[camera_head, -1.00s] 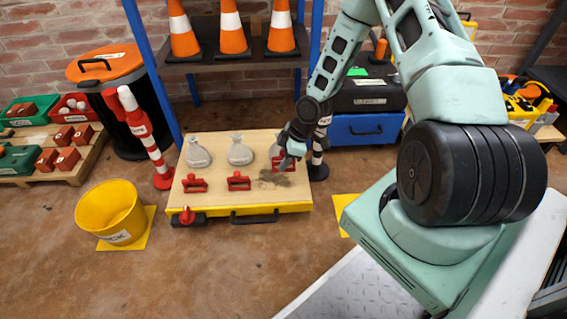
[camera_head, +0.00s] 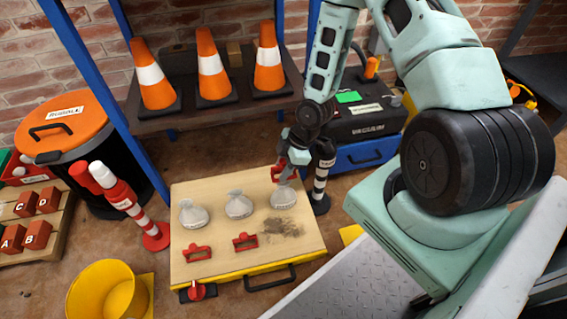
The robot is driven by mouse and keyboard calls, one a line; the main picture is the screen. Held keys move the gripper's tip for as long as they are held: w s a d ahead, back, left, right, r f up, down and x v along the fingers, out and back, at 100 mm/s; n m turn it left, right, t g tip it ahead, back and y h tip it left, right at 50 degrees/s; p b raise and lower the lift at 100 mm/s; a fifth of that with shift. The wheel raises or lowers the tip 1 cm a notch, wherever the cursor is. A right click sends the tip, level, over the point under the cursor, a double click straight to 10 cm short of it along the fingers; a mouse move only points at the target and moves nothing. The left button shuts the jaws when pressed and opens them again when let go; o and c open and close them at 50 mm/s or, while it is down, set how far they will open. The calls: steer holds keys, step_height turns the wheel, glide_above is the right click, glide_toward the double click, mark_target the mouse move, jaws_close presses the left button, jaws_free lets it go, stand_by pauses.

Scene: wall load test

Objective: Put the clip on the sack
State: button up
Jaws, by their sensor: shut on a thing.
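Three grey sacks stand on the wooden board: a left sack (camera_head: 194,216), a middle sack (camera_head: 239,205) and a right sack (camera_head: 283,198). Two red clips lie in front of them, a left clip (camera_head: 197,253) and a middle clip (camera_head: 245,241). My gripper (camera_head: 286,174) is at the neck of the right sack, at the board's back right. It is shut on a third red clip (camera_head: 277,172), which shows beside the fingers. The clip is at the top of the right sack; whether it grips the neck cannot be told, as the fingers cover it.
The board (camera_head: 228,268) has a dark smudge (camera_head: 276,228) in front of the right sack. A striped post (camera_head: 321,178) stands close to its right. A shelf with orange cones (camera_head: 213,65) is behind. A yellow bucket (camera_head: 101,290) is at lower left.

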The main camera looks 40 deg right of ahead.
steer(key=shift+f+b, duration=2.15)
steer(key=shift+f, duration=0.05)
steer(key=shift+f+b, duration=0.4)
steer(key=shift+f, duration=0.5)
steer(key=shift+p, duration=0.5)
steer(key=shift+f+p, duration=0.15)
steer(key=shift+p, duration=0.15)
stand_by(0.4)
steer(key=o, duration=1.5)
steer(key=shift+r+p, duration=3.4)
steer(key=shift+r, duration=0.15)
